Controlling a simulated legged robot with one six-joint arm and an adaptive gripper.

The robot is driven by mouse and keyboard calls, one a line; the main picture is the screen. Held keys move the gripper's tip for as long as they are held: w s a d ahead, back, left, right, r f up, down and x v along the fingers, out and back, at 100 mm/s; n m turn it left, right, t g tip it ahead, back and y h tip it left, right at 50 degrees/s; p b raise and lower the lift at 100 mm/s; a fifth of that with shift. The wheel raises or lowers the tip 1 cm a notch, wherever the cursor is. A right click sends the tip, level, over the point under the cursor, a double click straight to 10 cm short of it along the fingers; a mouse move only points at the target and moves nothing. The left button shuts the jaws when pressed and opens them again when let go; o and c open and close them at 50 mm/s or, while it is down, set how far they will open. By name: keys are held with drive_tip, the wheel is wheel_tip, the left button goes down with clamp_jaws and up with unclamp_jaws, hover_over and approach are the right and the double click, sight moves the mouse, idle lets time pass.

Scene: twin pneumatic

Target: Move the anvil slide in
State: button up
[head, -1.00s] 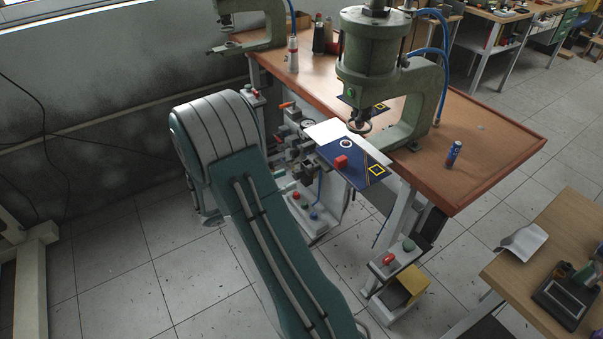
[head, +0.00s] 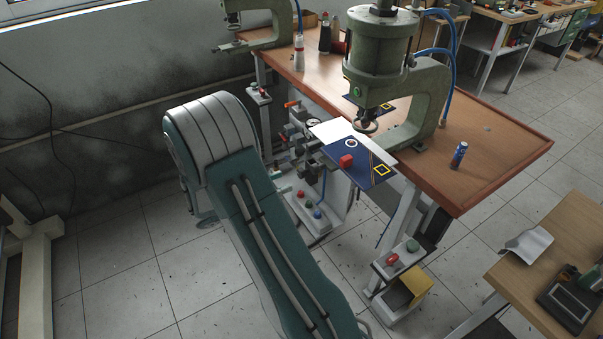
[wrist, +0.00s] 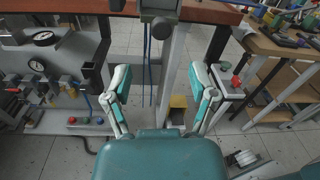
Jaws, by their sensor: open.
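The anvil slide (head: 365,173) shows in the head view as a dark blue plate with a red block (head: 346,161), a white ring and a yellow square outline. It sticks out past the table's front edge, in front of the green press (head: 380,60). A white plate lies beside and partly under it. My gripper (wrist: 160,82) shows in the wrist view with its two fingers spread wide, open and empty. It faces the table front from below the table top. In the head view my gripper is hidden behind my arm. I cannot clearly make out the slide in the wrist view.
A red and green button box (head: 402,254) stands low at the table's right leg. Gauges and valves (wrist: 38,65) fill the left of the wrist view. A blue can (head: 458,154) stands on the brown table (head: 490,150). A second table is at right.

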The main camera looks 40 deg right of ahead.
sight(312, 171)
drive_tip(key=x, duration=0.9)
drive_tip(key=shift+s+d, duration=0.1)
drive_tip(key=shift+d, duration=0.15)
clamp_jaws()
